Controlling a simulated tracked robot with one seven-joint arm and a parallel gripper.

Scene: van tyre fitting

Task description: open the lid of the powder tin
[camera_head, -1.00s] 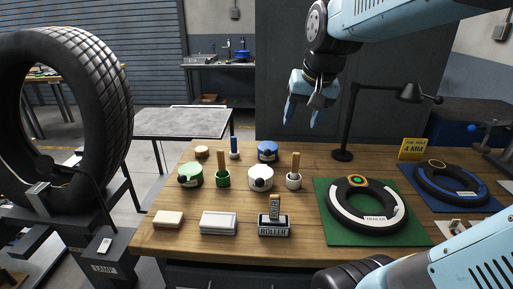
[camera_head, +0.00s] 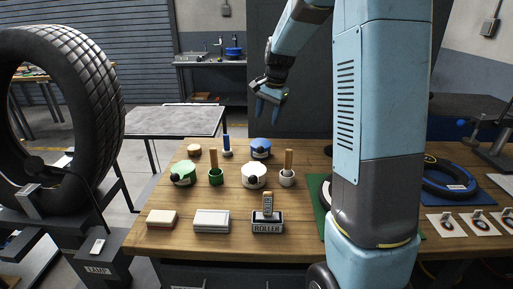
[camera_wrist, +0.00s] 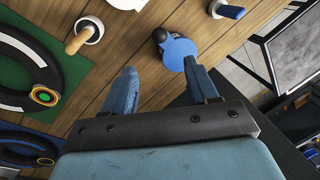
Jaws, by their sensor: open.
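No label readable here tells which is the powder tin. All three look closed. My gripper (camera_head: 268,104) is open and empty, pointing down in the air above the blue tin. In the wrist view, the blue tin (camera_wrist: 178,52) lies just beyond the tips of my gripper (camera_wrist: 160,68), with its black knob toward the left. The right finger partly overlaps its edge.
Brushes stand in a green cup (camera_head: 216,176), a white cup (camera_head: 287,178) and a small holder (camera_head: 227,152). My arm hides much of the green mat; a blue-mat tyre (camera_head: 447,181) lies right.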

